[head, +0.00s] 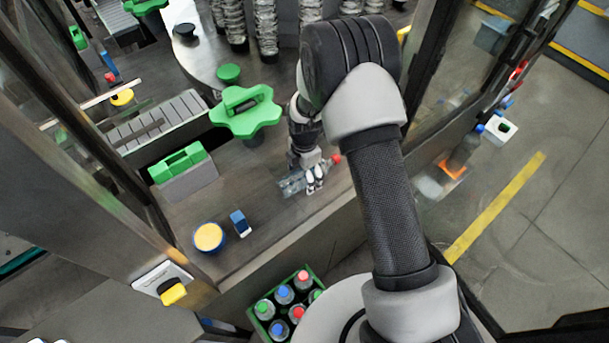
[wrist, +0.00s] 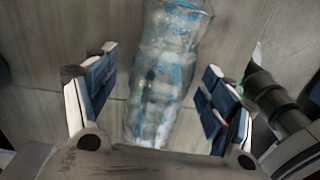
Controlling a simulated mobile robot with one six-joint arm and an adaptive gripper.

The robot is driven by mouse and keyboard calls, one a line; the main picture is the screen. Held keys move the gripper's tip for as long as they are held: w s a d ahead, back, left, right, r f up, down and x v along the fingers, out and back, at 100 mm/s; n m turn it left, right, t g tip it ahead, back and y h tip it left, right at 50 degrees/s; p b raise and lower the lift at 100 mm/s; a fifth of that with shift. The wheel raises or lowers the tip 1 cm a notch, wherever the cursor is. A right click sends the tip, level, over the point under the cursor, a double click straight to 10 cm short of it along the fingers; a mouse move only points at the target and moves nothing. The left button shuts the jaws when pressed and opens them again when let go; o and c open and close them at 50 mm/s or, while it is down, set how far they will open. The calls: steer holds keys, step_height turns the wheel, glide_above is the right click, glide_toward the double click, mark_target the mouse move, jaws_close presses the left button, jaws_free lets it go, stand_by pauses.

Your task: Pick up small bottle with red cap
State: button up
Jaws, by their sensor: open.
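A small clear bottle (head: 291,185) with a red cap (head: 336,159) lies on its side on the grey work surface. My gripper (head: 314,182) is over its middle and hides part of it. In the wrist view the clear bottle (wrist: 165,75) shows between the two spread fingers of my gripper (wrist: 155,100), with a gap on each side. The gripper is open and holds nothing. The red cap is not seen in the wrist view.
A green star-shaped knob (head: 245,112) stands behind and left. A blue-and-yellow round item (head: 209,237) and a small blue-and-white object (head: 240,222) are to the left. A green crate (head: 253,318) of capped bottles stands below the front edge.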

steer(key=shift+f, duration=0.5)
steer(key=shift+d, duration=0.1)
steer(key=shift+r, duration=0.1)
steer(key=c, duration=1.6)
steer(key=shift+o, duration=0.2)
